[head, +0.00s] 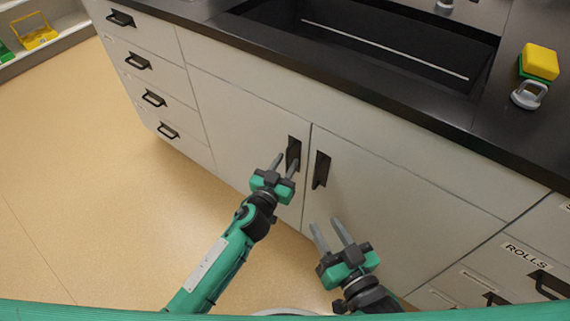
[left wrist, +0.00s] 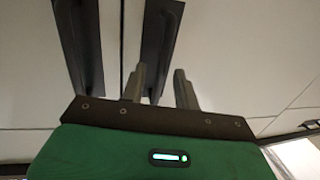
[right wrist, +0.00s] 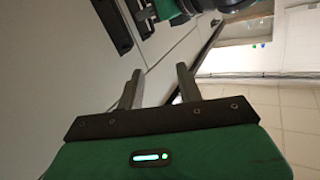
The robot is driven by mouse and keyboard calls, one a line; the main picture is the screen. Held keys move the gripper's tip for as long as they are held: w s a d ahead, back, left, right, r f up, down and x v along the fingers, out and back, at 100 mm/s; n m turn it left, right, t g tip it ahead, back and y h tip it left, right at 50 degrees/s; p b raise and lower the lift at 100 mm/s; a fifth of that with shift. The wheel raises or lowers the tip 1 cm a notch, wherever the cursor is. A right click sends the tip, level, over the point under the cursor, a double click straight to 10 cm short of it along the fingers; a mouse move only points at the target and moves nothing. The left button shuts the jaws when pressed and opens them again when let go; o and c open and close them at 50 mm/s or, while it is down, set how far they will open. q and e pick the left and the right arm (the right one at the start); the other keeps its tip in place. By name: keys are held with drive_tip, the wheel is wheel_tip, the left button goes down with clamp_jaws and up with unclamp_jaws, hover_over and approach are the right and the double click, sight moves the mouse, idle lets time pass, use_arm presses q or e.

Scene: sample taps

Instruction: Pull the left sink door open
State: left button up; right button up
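The left sink door (head: 250,125) is a pale panel that looks shut, flush with its frame. Its dark upright handle (head: 294,150) is near its right edge. My left gripper (head: 285,162) is open in front of this handle, fingertips close to it. In the left wrist view a dark handle (left wrist: 163,40) lies just beyond the open fingers (left wrist: 160,72); contact cannot be told. My right gripper (head: 326,226) is open and empty, lower, in front of the right sink door (head: 390,200). Its open fingers also show in the right wrist view (right wrist: 159,75).
The right door's dark handle (head: 321,170) is close beside the left one. A drawer stack (head: 150,85) stands left and labelled drawers (head: 520,262) right. The black counter (head: 400,100) with its sink overhangs above. The floor (head: 100,190) at left is clear.

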use_arm(q)
clamp_jaws()
use_arm(e)
drive_tip(key=shift+s+f, duration=0.1)
drive_tip(key=shift+f, duration=0.15)
use_arm(q)
drive_tip(key=shift+s+a, duration=0.1)
use_arm(e)
drive_tip(key=shift+f, duration=0.1)
